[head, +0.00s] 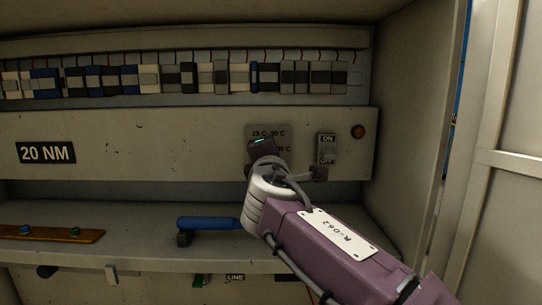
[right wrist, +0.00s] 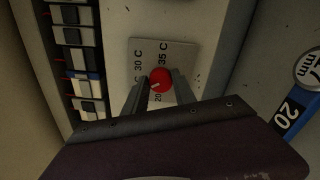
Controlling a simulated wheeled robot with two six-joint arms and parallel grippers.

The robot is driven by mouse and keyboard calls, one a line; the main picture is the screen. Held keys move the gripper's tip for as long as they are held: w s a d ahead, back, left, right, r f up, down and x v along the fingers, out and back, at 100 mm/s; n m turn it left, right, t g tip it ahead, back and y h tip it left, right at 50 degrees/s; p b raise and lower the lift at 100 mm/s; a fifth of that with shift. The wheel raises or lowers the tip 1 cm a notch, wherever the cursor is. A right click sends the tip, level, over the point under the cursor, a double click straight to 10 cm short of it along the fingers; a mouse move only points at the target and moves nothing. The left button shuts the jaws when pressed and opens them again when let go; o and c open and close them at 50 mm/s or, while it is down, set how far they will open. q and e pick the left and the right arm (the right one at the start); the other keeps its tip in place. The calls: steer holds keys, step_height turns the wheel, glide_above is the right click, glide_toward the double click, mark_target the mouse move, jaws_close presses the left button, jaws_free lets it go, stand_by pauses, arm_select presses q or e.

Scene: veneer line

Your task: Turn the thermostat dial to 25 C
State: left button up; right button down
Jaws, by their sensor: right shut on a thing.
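The red thermostat dial (right wrist: 160,80) sits on a grey scale plate (right wrist: 180,52) marked 30 C, 35 C and 20, with another label partly covered. A pale mark on the dial points to the lower left in the right wrist view; its exact setting is hard to read. My right gripper (right wrist: 159,92) is shut on the dial, one finger on each side. In the head view the plate (head: 282,131) shows 25 C, 30 C and part of 35 C, while my right gripper (head: 262,150) hides the dial. My left gripper is not in view.
A row of breakers (head: 190,77) runs above. A blue-handled tool (head: 208,223) lies on the shelf below, beside my right arm. A cabinet side wall (head: 425,130) stands at right.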

steer(key=shift+r, duration=0.2)
steer(key=c, duration=1.3)
jaws_free()
steer(key=shift+o, duration=1.4)
steer(key=shift+w+a, duration=0.1)
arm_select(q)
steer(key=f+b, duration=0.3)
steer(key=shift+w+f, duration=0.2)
arm_select(e)
steer(key=s, duration=0.8)
steer(key=shift+s+f, duration=0.15)
steer(key=shift+f, duration=0.1)
steer(key=shift+a, duration=0.15)
